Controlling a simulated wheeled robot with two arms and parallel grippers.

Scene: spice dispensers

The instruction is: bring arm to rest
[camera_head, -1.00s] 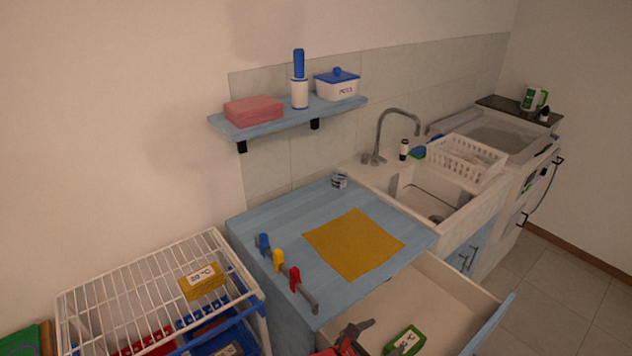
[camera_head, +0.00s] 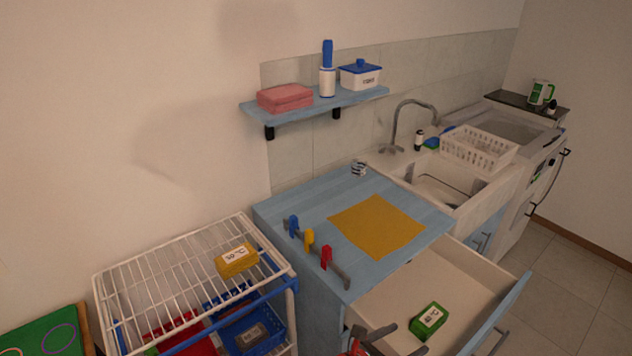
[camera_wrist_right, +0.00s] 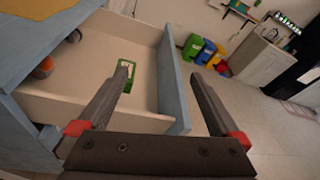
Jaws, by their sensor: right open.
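My right gripper (camera_head: 373,338) shows at the bottom edge of the head view, near the open drawer (camera_head: 466,276). In the right wrist view its two dark fingers (camera_wrist_right: 160,95) are spread apart with nothing between them. A green labelled box (camera_head: 429,321) lies in the drawer; it also shows beyond the left finger in the right wrist view (camera_wrist_right: 125,67). My left gripper is not in view.
The blue counter (camera_head: 315,215) carries a yellow cloth (camera_head: 376,226) and coloured clips on a rail. A white wire rack (camera_head: 165,290) with a yellow box (camera_head: 236,260) stands left. The sink (camera_head: 446,190) is right.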

